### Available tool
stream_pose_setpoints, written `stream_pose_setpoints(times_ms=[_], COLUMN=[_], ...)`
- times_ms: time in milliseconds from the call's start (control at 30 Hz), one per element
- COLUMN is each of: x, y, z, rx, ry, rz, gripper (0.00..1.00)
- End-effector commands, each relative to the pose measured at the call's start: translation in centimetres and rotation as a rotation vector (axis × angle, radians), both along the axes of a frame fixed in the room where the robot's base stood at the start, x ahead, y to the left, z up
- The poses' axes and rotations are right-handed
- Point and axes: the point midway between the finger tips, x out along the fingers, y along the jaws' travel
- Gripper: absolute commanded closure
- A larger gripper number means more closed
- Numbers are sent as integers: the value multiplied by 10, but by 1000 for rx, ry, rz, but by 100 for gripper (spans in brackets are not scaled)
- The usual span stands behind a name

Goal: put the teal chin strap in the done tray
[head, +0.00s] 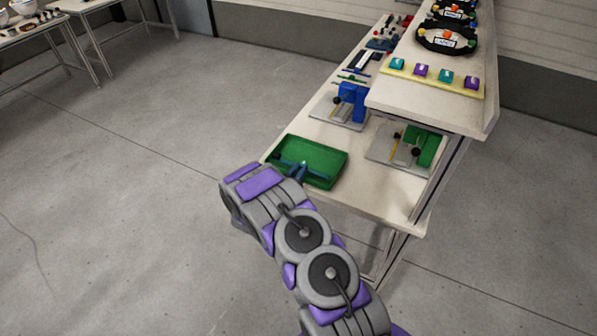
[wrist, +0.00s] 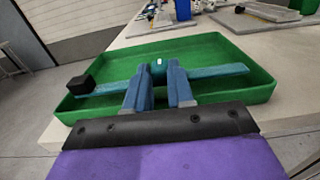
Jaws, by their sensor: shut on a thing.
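The teal chin strap (wrist: 112,84) is a long flat band with a black block (wrist: 80,85) at its left end in the wrist view. My gripper (wrist: 159,82) is shut on its middle, where a darker teal piece with a small white mark shows between the fingers. The green tray (wrist: 255,93) lies under and around the strap. The black end overlaps the tray's left wall in the picture. I cannot tell whether the strap touches the tray. In the head view my gripper (head: 301,172) is over the green tray (head: 325,160), and the strap shows only partly.
The tray sits at the near end of the pale bench (head: 385,195). A blue fixture (head: 350,100) and a green fixture (head: 422,146) stand behind and to the right. A raised shelf (head: 430,105) carries a yellow strip (head: 432,77) with teal and purple blocks.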

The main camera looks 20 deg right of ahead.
Motion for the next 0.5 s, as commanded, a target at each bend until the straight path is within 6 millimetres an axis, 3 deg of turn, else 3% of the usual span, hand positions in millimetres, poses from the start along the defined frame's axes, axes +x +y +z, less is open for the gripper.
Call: stream_pose_setpoints(times_ms=[500], x=[0], y=[-1], z=[-10], rx=[1], ry=[-1], rz=[-1], gripper=[100])
